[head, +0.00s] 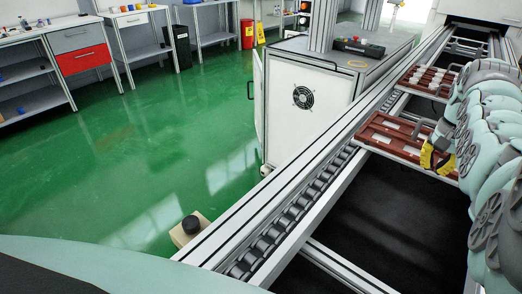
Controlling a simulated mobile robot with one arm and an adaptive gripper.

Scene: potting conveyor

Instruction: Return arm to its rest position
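My arm (490,150), pale teal and grey, is folded at the right edge of the head view, over the conveyor. A black and yellow part near its lower left side seems to be my gripper (436,152). It is close beside a reddish-brown tray (385,139) on the conveyor, and I cannot tell whether it touches it. The fingers are too small and partly covered to show whether they are open or shut. I see nothing clearly held.
The conveyor rail (300,190) with its rollers runs diagonally. A second brown tray (410,81) with whitish items sits farther back. A white cabinet (305,125) with a fan stands beside the conveyor. The green floor (150,160) at left is open, with workbenches (20,35) behind.

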